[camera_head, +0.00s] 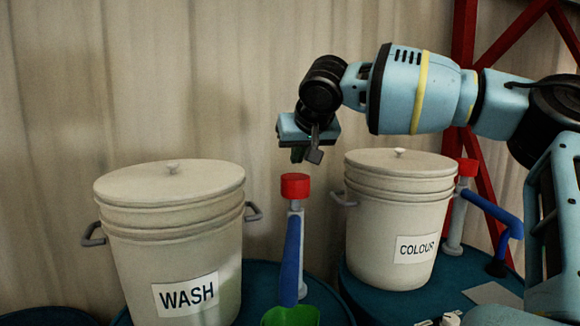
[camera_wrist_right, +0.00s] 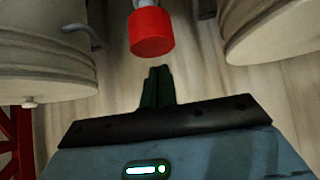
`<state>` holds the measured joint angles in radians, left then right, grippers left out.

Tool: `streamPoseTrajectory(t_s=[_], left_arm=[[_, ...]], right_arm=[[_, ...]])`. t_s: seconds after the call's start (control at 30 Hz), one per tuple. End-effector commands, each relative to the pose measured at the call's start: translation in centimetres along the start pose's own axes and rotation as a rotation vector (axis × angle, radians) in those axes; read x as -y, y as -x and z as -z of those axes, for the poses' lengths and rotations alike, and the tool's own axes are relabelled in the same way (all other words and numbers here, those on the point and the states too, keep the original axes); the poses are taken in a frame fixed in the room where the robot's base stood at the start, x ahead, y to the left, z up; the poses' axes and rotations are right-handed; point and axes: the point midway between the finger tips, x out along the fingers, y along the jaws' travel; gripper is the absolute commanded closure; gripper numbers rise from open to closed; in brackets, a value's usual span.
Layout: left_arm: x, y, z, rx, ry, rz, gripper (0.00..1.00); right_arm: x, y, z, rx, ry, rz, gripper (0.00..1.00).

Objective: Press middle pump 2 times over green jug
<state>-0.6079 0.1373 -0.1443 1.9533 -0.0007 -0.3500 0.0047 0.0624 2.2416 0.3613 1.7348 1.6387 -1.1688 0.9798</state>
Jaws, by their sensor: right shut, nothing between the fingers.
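The middle pump has a red cap (camera_head: 295,187) on a pale stem, with a blue spout (camera_head: 291,262) sloping down towards me. It stands between two white buckets. The green jug (camera_head: 291,316) is below the spout, at the bottom edge; only its top part shows. My right gripper (camera_head: 307,156) is shut and empty, pointing down just above the red cap and slightly to its right, with a small gap. In the right wrist view the shut fingers (camera_wrist_right: 158,86) are apart from the red cap (camera_wrist_right: 151,32). My left gripper is not in view.
A lidded WASH bucket (camera_head: 172,240) stands left of the pump and a lidded COLOUR bucket (camera_head: 393,225) stands right, both with side handles near the pump. Another red-capped pump (camera_head: 467,167) with a blue spout is behind COLOUR. A red frame (camera_head: 463,40) rises at the back right.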

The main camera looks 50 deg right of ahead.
Motion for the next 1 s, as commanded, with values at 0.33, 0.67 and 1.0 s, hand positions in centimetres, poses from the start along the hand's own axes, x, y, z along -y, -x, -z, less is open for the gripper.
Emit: streamPoseTrajectory(t_s=[0.33, 0.67, 1.0], left_arm=[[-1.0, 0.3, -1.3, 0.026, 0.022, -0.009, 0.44], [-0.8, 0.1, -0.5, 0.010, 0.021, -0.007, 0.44], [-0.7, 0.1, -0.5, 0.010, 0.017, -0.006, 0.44]], right_arm=[[0.1, 5.5, 0.0, 0.000, 0.002, 0.000, 1.00], [0.1, 6.5, 0.0, 0.001, 0.001, -0.001, 1.00], [0.1, 6.5, 0.0, 0.000, 0.001, 0.000, 1.00]])
